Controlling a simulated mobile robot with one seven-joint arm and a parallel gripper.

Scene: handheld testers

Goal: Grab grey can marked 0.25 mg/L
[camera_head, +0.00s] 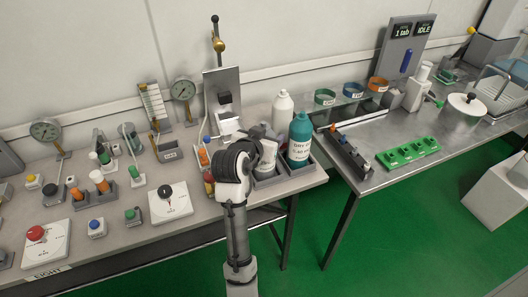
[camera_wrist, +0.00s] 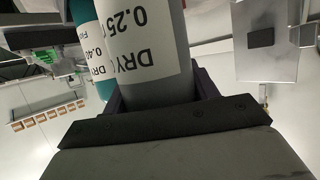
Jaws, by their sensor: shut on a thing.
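The grey can (camera_wrist: 172,92) fills the middle of the wrist view; its white label reads "0.25" and "DRY", upside down. My gripper (camera_wrist: 160,100) is shut on it, a dark finger on each side. In the head view my gripper (camera_head: 256,153) is over the bench's right end, and the can (camera_head: 268,153) shows only partly beside it. I cannot tell whether the can is clear of its tray. A teal bottle (camera_head: 300,130) stands close to the right of the can; in the wrist view it (camera_wrist: 83,12) is left of the can, its label showing "0.40".
A white bottle (camera_head: 282,107) stands behind. Dark trays (camera_head: 266,181) lie at the bench edge. The right table has a green rack (camera_head: 408,152) and coloured rings on a shelf. Green floor is open in front.

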